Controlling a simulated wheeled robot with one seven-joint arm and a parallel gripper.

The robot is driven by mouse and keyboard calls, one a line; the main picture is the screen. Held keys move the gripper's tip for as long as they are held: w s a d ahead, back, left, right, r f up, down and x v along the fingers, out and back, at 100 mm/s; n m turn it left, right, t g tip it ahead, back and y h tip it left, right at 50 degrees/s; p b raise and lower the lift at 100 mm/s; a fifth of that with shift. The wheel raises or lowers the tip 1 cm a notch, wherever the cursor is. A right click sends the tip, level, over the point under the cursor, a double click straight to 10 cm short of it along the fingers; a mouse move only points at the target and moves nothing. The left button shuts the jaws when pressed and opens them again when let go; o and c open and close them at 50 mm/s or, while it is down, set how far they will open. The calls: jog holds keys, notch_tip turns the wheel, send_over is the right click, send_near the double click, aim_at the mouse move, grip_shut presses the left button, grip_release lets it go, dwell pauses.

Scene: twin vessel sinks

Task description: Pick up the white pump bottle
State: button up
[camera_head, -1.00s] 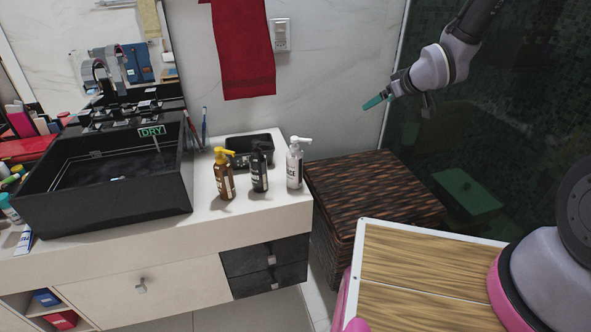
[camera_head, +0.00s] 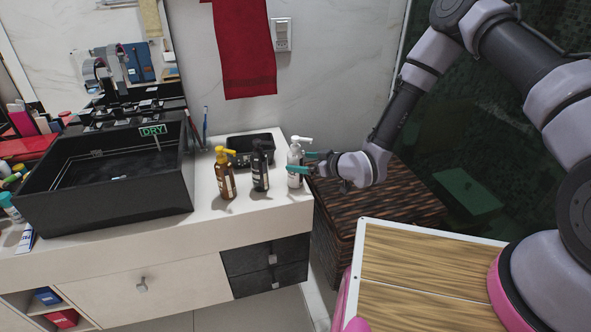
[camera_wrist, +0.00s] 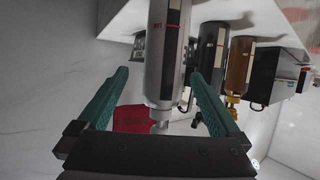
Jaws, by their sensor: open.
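In the wrist view the white bottle (camera_wrist: 165,65) shows upside down, between the two open green fingers of my gripper (camera_wrist: 157,90). The fingers are open, with a gap visible on each side of the bottle. I cannot tell whether either finger touches it.
A black bottle (camera_head: 260,168) stands close left of the white one, and an amber bottle (camera_head: 224,176) with a yellow pump is further left. A black tray (camera_head: 250,141) lies behind them. A black sink (camera_head: 110,195) fills the left. A woven basket (camera_head: 400,205) stands right of the counter.

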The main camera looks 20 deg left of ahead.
jog(key=shift+s+x, duration=0.2)
jog(key=shift+x, duration=2.8)
jog(key=shift+a, duration=0.1)
grip_shut()
